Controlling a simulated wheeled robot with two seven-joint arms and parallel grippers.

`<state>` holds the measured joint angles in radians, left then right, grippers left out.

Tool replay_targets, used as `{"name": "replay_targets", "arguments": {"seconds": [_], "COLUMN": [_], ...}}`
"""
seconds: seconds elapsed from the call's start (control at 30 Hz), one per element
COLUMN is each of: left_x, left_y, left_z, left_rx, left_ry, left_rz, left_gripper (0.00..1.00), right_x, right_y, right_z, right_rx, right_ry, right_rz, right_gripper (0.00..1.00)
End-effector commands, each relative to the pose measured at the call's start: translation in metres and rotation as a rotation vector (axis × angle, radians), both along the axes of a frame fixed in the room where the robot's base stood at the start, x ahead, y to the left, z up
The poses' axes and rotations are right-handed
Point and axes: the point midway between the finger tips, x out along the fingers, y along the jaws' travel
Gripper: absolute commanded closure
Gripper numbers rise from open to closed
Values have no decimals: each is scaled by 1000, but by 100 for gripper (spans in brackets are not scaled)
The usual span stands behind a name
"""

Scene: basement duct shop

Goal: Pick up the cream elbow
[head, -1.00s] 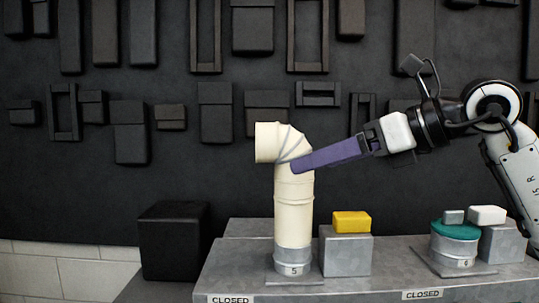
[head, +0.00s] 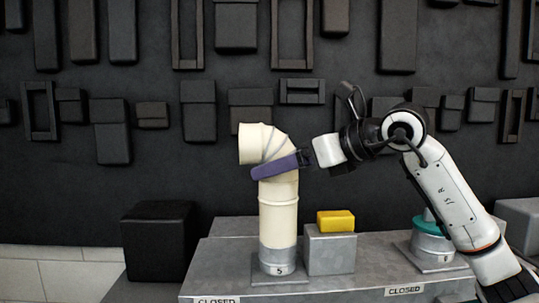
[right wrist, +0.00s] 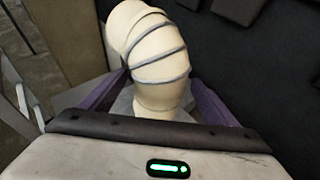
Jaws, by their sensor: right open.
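The cream elbow (head: 268,150) is a bent, ribbed pipe piece at the top of an upright cream pipe, its open end facing left. It also shows in the right wrist view (right wrist: 152,45). The pipe stands on a grey metal collar (head: 278,261) marked 5. My right gripper (head: 278,166) has purple fingers. In the right wrist view one finger is on each side of the elbow, apart from each other, so the gripper is open around it. I cannot tell whether either finger touches it. My left gripper is not in view.
A yellow block (head: 335,221) sits on a grey box (head: 330,251) just right of the pipe. A teal-topped collar (head: 430,232) is partly behind my right arm. A black cube (head: 158,246) stands left. Dark blocks cover the back wall.

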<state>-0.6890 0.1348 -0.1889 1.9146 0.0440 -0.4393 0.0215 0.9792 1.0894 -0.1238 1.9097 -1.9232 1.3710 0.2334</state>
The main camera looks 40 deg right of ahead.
Motion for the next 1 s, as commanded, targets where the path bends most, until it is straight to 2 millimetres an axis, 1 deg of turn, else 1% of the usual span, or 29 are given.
{"name": "replay_targets", "arguments": {"seconds": [0.17,0.2,0.27,0.4,0.47,0.5,0.77,0.87,1.0], "left_x": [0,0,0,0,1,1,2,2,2], "left_y": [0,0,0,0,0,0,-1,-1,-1], "left_z": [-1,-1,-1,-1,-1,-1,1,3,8], "left_rx": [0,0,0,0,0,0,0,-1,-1], "left_ry": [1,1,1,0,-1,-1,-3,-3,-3], "left_rz": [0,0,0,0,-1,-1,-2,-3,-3], "left_gripper": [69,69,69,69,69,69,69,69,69], "right_x": [1,1,1,0,0,0,0,0,0], "right_y": [0,0,0,0,0,0,0,0,0], "right_z": [-1,-1,-1,-1,-1,0,3,9,25], "right_rx": [0,0,0,0,0,0,1,1,1], "right_ry": [0,0,1,1,1,-2,-3,-4,-6], "right_rz": [0,0,0,0,0,0,0,0,0], "right_gripper": [18,19,30,53,63,65,65,65,65]}}
